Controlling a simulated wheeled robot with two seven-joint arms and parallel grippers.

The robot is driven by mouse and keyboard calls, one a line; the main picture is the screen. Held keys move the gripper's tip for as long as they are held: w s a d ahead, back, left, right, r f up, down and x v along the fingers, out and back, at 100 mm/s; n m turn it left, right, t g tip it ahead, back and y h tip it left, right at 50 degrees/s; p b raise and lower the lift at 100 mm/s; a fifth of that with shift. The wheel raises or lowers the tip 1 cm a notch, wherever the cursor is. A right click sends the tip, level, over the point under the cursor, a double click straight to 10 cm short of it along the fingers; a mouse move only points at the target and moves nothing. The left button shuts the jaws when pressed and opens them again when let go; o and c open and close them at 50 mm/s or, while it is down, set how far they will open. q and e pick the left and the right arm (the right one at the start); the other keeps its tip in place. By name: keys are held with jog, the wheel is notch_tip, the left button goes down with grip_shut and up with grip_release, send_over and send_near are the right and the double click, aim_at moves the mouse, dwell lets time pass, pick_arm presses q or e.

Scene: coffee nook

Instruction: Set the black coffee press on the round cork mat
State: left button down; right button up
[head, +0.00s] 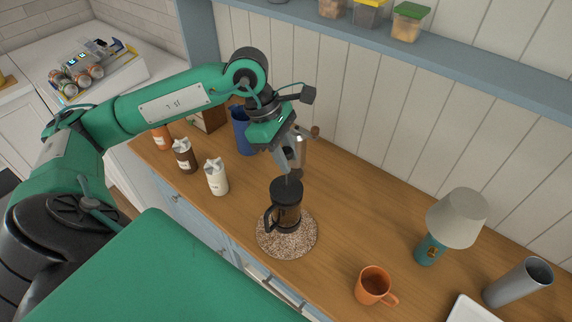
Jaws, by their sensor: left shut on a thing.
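The black coffee press (286,209) is upright over the round speckled cork mat (271,244), toward the mat's far side, with its handle facing left. I cannot tell whether its base touches the mat. My left gripper (288,172) is above the press, pointing down, shut on the top of the press at its knob or rod. The fingertips are small and partly hidden. My right gripper is not in view.
An orange mug (374,285) stands right of the mat, with a lamp (452,222) and a grey cylinder (517,282) farther right. White (216,177) and brown (184,156) cartons and a blue container (242,131) stand left. Counter between mat and lamp is clear.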

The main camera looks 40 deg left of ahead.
aim_at(286, 187)
pick_arm(q)
jog(key=shift+f, duration=0.4)
notch_tip(286, 187, down, 3)
jog(key=shift+f+p, duration=0.15)
jog(key=shift+p, duration=0.55)
jog(key=shift+f, duration=0.25)
jog(key=shift+f, duration=0.2)
jog(key=c, duration=1.2)
grip_release()
jog(key=shift+o, duration=0.2)
jog(key=shift+r, duration=0.15)
